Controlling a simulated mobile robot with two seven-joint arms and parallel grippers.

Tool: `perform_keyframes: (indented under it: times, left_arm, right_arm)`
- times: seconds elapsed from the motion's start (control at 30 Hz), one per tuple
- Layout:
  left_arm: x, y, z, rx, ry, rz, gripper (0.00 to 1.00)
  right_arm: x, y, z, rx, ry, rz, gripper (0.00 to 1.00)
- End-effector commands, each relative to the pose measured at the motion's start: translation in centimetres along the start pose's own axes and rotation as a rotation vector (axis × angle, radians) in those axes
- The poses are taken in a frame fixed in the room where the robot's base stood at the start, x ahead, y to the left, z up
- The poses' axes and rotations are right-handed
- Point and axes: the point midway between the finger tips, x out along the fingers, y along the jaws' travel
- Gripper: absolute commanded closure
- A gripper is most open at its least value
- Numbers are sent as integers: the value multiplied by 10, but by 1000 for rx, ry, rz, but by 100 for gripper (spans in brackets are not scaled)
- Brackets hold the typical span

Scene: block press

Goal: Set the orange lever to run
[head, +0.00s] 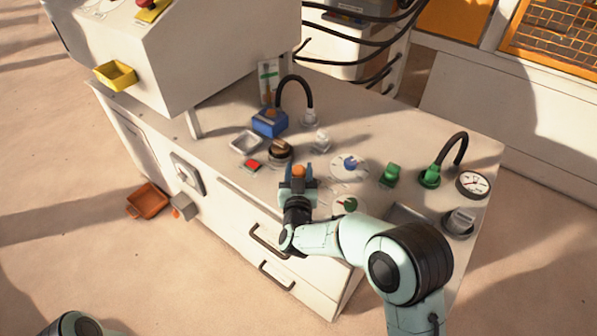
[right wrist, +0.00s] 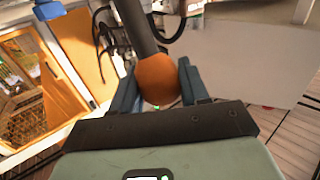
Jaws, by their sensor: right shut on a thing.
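The orange lever's round knob (head: 298,171) shows in the head view near the front edge of the worktop. In the right wrist view the orange knob (right wrist: 157,80) sits on a dark shaft (right wrist: 136,28). My right gripper (head: 298,177) is shut on the knob, with a blue finger on each side of it. The lever's base is mostly hidden behind the gripper, and I cannot read any run mark or tell the lever's exact position. Only a piece of my left arm shows at the bottom left; its gripper is out of view.
Close by on the worktop (head: 235,105) are a red button (head: 253,165), a black round knob (head: 280,151), a blue-pointer dial (head: 349,166) and a green-pointer dial (head: 345,204). A green block (head: 390,175) and gauge (head: 473,184) stand right. An orange bin (head: 148,200) is outside, left.

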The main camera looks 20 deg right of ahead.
Motion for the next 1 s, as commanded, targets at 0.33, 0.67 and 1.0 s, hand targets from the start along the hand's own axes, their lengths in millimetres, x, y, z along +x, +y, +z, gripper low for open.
perform_keyframes:
  times: [0.33, 0.67, 1.0]
  left_arm:
    - [-43, 14, 47, 13, -142, 9, 17]
    - [-90, 23, 81, 16, -260, 2, 17]
    - [-107, 24, 88, 14, -295, -6, 17]
  right_arm:
    - [21, 17, -13, 115, -161, 0, 100]
    - [52, 39, -14, 275, -387, -6, 100]
    - [74, 53, -3, 366, -517, -11, 100]
